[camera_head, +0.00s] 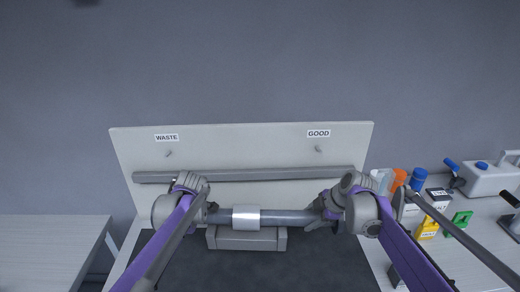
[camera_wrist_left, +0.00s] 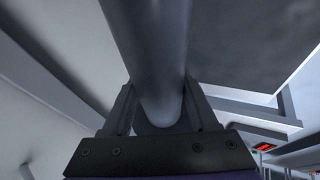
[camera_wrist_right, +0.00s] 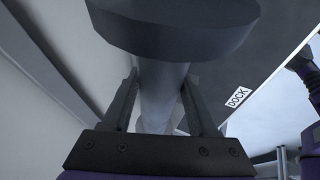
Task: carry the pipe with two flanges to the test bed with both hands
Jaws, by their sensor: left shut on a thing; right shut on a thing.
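The grey pipe (camera_head: 285,217) lies level between my two grippers, with a pale silvery band (camera_head: 246,218) at its middle. My left gripper (camera_head: 208,212) is shut on its left part, and my right gripper (camera_head: 326,212) on its right part. In the left wrist view the pipe (camera_wrist_left: 150,50) runs down between the fingers. In the right wrist view a wide dark flange (camera_wrist_right: 175,28) shows just beyond the fingers, which hold the pipe (camera_wrist_right: 158,95). The other flange is not clearly visible. A grey block with raised ends (camera_head: 246,240), possibly the test bed, shows just below the pipe.
Behind stands a pale board (camera_head: 240,143) with WASTE and GOOD labels, two pegs and a long grey rail (camera_head: 270,175). The dark mat (camera_head: 240,272) in front looks clear. Bottles, a yellow container (camera_head: 428,229) and a white canister (camera_head: 490,180) stand at right.

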